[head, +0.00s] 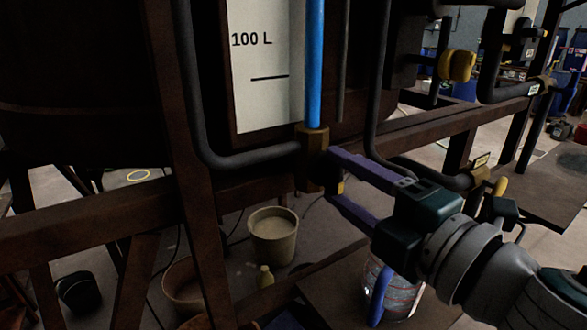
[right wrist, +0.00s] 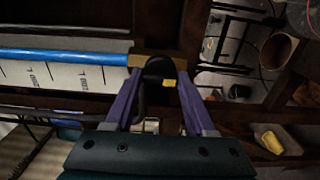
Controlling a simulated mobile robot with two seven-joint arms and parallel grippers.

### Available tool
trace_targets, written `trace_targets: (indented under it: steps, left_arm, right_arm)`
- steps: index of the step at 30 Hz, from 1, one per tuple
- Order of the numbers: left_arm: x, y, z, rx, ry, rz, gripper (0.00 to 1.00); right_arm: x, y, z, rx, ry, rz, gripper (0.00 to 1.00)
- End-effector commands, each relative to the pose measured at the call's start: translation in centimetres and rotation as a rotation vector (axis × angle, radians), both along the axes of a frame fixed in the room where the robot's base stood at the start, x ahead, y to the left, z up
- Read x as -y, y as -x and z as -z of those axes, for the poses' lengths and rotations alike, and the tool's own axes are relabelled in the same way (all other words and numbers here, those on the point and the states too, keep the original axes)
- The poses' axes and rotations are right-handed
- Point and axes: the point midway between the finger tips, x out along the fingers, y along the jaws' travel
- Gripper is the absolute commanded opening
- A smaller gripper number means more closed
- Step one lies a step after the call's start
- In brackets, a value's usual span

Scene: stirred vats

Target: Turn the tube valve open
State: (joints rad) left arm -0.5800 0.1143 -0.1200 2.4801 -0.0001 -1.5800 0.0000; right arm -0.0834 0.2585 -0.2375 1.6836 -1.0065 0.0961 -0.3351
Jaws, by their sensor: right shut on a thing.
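The tube valve (head: 313,142) is a brass-coloured fitting at the foot of the upright blue tube (head: 315,60), beside the 100 L scale. My right gripper (head: 332,174) reaches in from the right, its two purple fingers at the valve. In the right wrist view, the gripper (right wrist: 160,76) has its fingers on either side of the valve's dark handle (right wrist: 158,68), which has a small yellow part (right wrist: 169,83). It is shut on that handle. In the head view the fingers hide most of the handle. My left gripper is not in view.
A dark pipe (head: 240,160) joins the valve from the left. Brown frame beams (head: 100,212) surround it. A bucket (head: 273,237) stands on the floor below. A clear container (head: 400,296) stands under my right arm. Another yellow-handled valve (head: 457,66) is at upper right.

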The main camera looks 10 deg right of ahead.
Motion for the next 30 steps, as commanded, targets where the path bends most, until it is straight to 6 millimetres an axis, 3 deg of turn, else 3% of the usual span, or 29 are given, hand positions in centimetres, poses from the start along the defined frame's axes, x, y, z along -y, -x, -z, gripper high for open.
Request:
trace_targets:
  steps: [15, 16, 23, 30]
  left_arm:
    - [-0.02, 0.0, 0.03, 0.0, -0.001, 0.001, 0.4]
    - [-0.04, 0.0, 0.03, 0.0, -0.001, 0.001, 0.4]
    - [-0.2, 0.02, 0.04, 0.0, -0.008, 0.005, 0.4]
    - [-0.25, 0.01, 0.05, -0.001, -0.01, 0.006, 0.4]
  right_arm:
    - [0.03, -0.01, -0.01, 0.007, 0.019, 0.001, 0.0]
    - [0.03, -0.01, -0.01, 0.007, 0.019, 0.001, 0.58]
    - [0.02, -0.01, -0.01, 0.006, 0.017, 0.0, 0.84]
    - [0.03, 0.02, 0.01, 0.005, 0.015, 0.0, 0.85]
